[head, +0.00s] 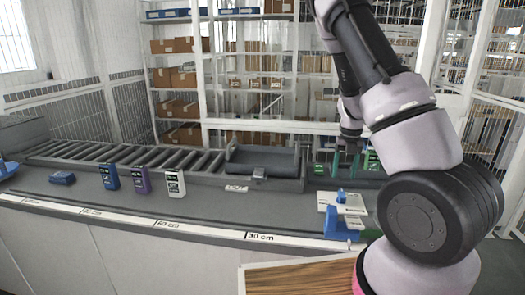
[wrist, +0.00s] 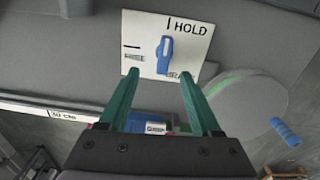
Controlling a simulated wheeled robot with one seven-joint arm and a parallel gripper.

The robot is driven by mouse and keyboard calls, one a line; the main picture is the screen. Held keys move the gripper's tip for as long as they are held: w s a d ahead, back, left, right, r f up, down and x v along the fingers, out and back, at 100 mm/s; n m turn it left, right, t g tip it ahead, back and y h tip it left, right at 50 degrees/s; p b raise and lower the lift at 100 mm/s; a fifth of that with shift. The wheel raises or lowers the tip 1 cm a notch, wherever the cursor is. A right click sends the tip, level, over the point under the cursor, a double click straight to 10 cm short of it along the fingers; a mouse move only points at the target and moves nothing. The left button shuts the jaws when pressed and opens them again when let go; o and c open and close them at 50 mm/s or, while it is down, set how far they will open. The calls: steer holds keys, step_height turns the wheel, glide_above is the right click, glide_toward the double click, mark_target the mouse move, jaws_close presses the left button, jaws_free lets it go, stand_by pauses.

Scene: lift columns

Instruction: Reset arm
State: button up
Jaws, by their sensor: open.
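My gripper (head: 346,166) has two green fingers pointing down above the right part of the counter in the head view. In the wrist view its fingers (wrist: 159,74) are spread apart with nothing held between them. Beyond the fingertips lies a white plate (wrist: 195,35) marked "I HOLD", with a blue knob (wrist: 164,55) on it. The plate (head: 329,198) and the blue knob (head: 341,196) also show in the head view, below and in front of my gripper. I cannot tell the exact gap between the fingers and the plate.
The grey counter (head: 225,210) carries a blue carton (head: 109,177), a purple carton (head: 142,180) and a white carton (head: 175,183). A roller conveyor (head: 130,157) and a dark tray (head: 262,160) lie behind. A round grey disc (wrist: 248,97) and blue handle (wrist: 286,132) show beside my fingers.

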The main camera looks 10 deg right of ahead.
steer(key=s+a+r+n+t+y, duration=0.1)
steer(key=s+a+r+n, duration=0.15)
steer(key=r+n, duration=0.4)
steer(key=s+a+r+n+t+y, duration=0.1)
steer(key=s+a+r+n, duration=0.1)
steer(key=a+r+n, duration=0.4)
steer(key=s+a+r+n+t+y, duration=0.15)
steer(key=r+n, duration=0.25)
steer(key=r, duration=0.4)
steer(key=s+a+r+n+t+h, duration=0.1)
steer(key=s+a+r+n+t, duration=0.1)
steer(key=s+r+n, duration=1)
steer(key=s+n+t, duration=0.1)
steer(key=s+n, duration=0.2)
steer(key=n, duration=0.3)
steer(key=shift+a+r+t+h, duration=0.2)
steer(key=shift+a+t+h, duration=0.15)
steer(key=shift+a, duration=0.05)
